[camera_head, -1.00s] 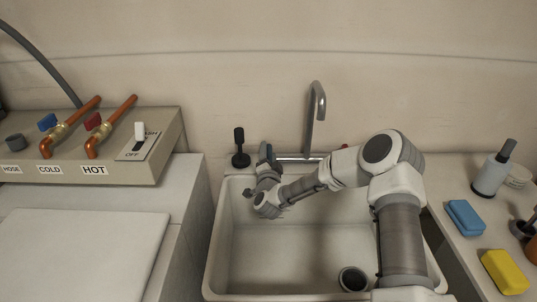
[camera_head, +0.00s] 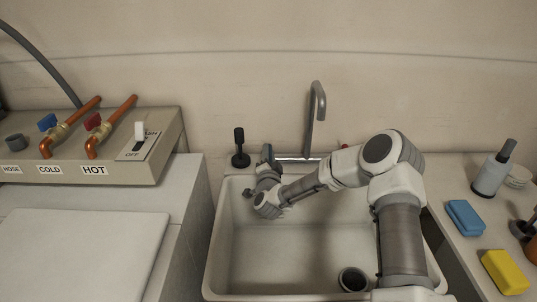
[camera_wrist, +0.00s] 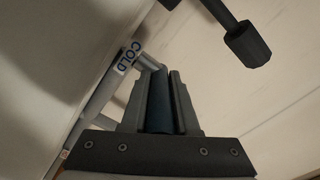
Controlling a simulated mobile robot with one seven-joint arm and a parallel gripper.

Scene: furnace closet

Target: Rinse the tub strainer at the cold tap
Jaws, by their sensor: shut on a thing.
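My gripper (camera_wrist: 158,100) is shut on a dark blue tap handle (camera_wrist: 159,112) in the wrist view. A COLD label (camera_wrist: 127,57) is on the pipe beside it. In the head view my gripper (camera_head: 266,157) is at the back left of the sink, at the left end of the tap's crossbar; its fingers hide most of the handle. The curved metal spout (camera_head: 318,105) stands to its right, with no water visible below it. A dark round cup (camera_head: 352,279), perhaps the tub strainer, is low in the sink (camera_head: 212,262), near the front right.
A black-handled item (camera_head: 239,148) stands on the rim left of my gripper and shows close by in the wrist view (camera_wrist: 247,44). A valve panel (camera_head: 170,150) is at left. A blue sponge (camera_head: 465,217), yellow sponge (camera_head: 505,271) and bottle (camera_head: 492,174) are at right.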

